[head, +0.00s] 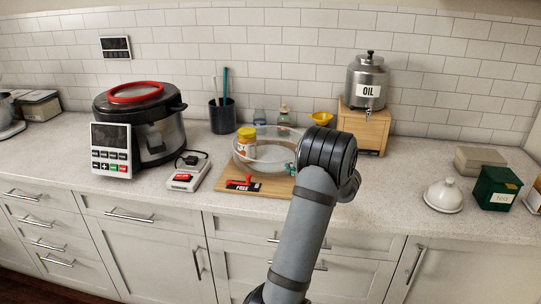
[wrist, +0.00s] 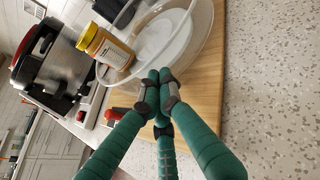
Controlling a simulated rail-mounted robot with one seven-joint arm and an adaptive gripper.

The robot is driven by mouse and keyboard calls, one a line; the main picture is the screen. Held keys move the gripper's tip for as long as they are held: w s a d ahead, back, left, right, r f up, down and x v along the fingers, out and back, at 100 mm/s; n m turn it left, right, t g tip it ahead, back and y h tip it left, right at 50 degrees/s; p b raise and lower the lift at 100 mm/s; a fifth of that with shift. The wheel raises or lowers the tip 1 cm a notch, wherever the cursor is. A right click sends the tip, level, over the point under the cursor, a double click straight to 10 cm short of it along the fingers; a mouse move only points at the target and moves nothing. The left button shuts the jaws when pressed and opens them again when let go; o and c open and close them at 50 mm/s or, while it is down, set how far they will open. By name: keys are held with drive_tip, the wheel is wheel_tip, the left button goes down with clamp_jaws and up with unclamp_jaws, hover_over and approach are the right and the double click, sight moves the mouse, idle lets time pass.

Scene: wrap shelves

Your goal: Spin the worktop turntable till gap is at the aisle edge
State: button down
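The turntable (head: 270,160) is a clear, round, low-walled tray on a wooden board (head: 262,190). In the wrist view its clear wall (wrist: 207,38) and pale base fill the top middle. A jar with a yellow lid (head: 246,145) stands inside at the left; it also shows in the wrist view (wrist: 108,48). My gripper (wrist: 157,88) has green fingers, with their tips drawn together at the turntable's near rim. I see nothing clearly held between them, and cannot tell if they touch the wall. In the head view my arm hides the turntable's right front, and I cannot make out the gap.
A red-handled item (head: 240,183) lies at the board's front left. A cooker (head: 150,125) and a small device with a red button (head: 187,175) stand left. An oil dispenser (head: 367,82) on a wooden stand is behind right.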

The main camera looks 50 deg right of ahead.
drive_tip(key=shift+w+a, duration=0.1)
drive_tip(key=shift+w+a+r+b, duration=0.1)
drive_tip(key=shift+w+a+b, duration=0.3)
drive_tip(key=shift+a, duration=0.3)
drive_tip(key=shift+s+a+f, duration=0.1)
drive_tip(key=shift+s+f, duration=0.1)
drive_tip(key=shift+s, duration=0.15)
drive_tip(key=shift+s+a+r+b, duration=0.1)
drive_tip(key=shift+s+a+b, duration=0.65)
drive_tip(key=shift+s, duration=0.35)
drive_tip(key=shift+s, duration=0.1)
drive_tip(key=v, duration=1.2)
drive_tip(key=shift+a, duration=0.1)
